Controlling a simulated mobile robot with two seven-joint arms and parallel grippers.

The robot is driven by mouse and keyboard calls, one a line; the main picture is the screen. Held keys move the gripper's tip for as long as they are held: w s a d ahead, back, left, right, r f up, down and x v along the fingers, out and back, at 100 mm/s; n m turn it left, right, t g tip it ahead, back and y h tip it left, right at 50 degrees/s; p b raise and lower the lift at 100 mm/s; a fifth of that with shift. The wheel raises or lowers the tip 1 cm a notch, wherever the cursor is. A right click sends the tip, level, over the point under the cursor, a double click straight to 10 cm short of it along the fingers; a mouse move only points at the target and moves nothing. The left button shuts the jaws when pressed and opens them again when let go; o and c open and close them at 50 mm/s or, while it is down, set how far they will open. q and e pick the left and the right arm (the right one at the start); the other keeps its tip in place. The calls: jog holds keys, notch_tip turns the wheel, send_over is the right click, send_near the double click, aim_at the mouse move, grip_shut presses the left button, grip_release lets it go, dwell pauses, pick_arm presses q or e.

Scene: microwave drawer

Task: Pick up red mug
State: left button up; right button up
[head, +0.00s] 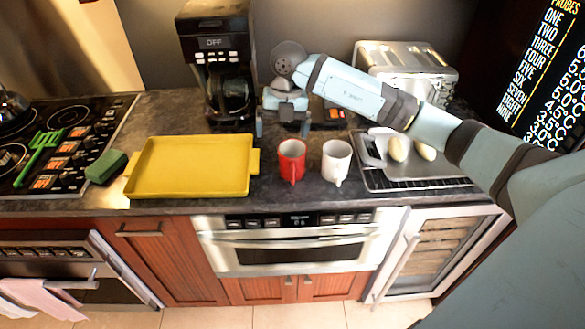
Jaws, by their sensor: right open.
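The red mug (291,161) stands upright on the dark counter, with its handle facing the front. A white mug (336,162) stands just to its right, a small gap apart. My right gripper (282,130) is behind and above the red mug, pointing down, with its two fingers spread apart and nothing seen between them. It does not touch the mug in this view. My left gripper is not in view.
A yellow tray (192,166) lies left of the red mug. A coffee maker (217,60) stands behind, and a toaster (408,62) stands at the back right. A rack with a cutting board (375,150) and eggs lies right. A green sponge (106,167) lies by the stove.

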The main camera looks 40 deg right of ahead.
aim_at(293, 159)
jog(key=shift+m+h, duration=0.5)
jog(key=shift+h, duration=0.3)
jog(key=d+f, duration=0.1)
jog(key=f, duration=0.1)
jog(key=d+f, duration=0.1)
jog(key=f, duration=0.1)
jog(key=d+f, duration=0.1)
jog(key=shift+w+d+f+p, duration=0.15)
jog(key=shift+w+f+p, duration=0.2)
jog(key=shift+f+p, duration=0.05)
jog(key=shift+s+f+p, duration=0.2)
jog(key=shift+f+p, duration=0.5)
jog(key=shift+f, duration=2.35)
jog(key=c, duration=1.1)
